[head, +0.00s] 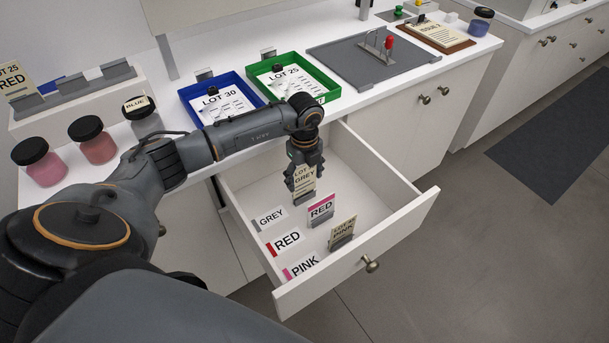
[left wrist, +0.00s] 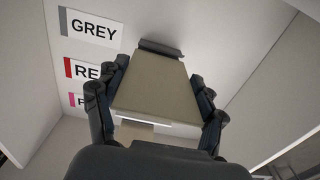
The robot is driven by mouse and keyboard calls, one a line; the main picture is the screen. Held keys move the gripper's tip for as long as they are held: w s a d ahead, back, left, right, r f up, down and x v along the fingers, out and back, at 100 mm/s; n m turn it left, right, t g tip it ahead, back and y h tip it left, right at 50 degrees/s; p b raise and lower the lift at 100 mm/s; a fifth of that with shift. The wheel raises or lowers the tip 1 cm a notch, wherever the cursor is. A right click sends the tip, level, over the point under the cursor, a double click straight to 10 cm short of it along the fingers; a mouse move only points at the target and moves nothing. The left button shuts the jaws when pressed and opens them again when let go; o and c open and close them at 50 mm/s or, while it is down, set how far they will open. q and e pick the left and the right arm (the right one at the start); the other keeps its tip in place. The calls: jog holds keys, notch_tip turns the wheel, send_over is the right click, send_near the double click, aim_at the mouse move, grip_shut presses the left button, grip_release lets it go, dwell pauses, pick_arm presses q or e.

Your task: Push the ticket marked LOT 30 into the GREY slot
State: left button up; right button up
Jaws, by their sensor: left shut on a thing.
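My left gripper (head: 303,172) is inside the open drawer, shut on a cream ticket (head: 304,184). The ticket reads "LOT" and "GREY"; the lot number is hidden by the fingers. In the left wrist view the ticket (left wrist: 158,88) lies between the fingers (left wrist: 157,108), its far end at a dark grey slot holder (left wrist: 161,48). I cannot tell whether its edge is inside the slot. The GREY label (head: 270,217) lies on the drawer floor beside it and also shows in the left wrist view (left wrist: 91,31). My right gripper is not in view.
Blue (head: 188,98) and green (head: 256,83) trays with lot sheets sit on the counter. Jars (head: 97,140) stand at left. The drawer's right side is clear.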

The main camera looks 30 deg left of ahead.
aim_at(305, 166)
pick_arm(q)
jog(key=shift+f+b, duration=0.6)
jog(key=shift+f, duration=0.4)
jog(key=shift+r, duration=0.1)
jog(key=o, duration=0.8)
jog(key=shift+o, duration=0.2)
jog(key=shift+r+p, duration=0.3)
jog(key=shift+p, duration=0.05)
jog(key=shift+r+p, duration=2.2)
jog(key=shift+r, duration=0.5)
